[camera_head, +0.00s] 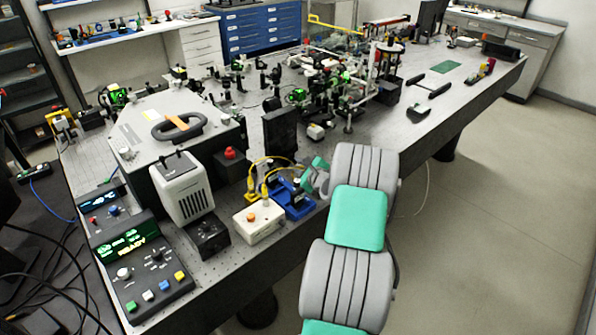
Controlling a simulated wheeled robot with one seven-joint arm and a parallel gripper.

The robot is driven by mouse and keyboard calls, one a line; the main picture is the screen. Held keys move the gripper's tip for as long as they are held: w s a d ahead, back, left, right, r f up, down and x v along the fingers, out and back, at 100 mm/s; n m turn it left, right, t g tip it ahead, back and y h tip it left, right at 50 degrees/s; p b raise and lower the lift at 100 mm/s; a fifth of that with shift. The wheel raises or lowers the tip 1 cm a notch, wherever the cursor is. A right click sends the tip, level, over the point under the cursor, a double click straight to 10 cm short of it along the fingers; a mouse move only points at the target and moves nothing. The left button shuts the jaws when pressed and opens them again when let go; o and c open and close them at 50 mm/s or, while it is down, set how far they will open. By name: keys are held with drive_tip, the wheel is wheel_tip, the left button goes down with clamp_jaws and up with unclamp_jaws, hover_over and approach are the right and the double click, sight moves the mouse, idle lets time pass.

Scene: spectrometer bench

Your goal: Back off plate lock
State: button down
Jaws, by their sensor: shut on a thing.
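My gripper (306,182) reaches in from the right over the front edge of the bench, at the end of my grey and green arm. It is shut at the right side of a small blue fixture (292,203). The plate lock is small here and mostly hidden by my gripper, so I cannot tell how far it is turned. A white box (259,221) with an orange button stands just left of the blue fixture.
Yellow cables (262,166) loop close behind my gripper. A white instrument (181,187), a black box (209,238) and a control panel (146,275) stand to the left. Dense optics (345,85) fill the bench behind. Open floor (480,220) lies to the right.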

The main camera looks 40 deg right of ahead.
drive_tip(key=c, duration=1.4)
unclamp_jaws()
drive_tip(key=shift+c, duration=0.2)
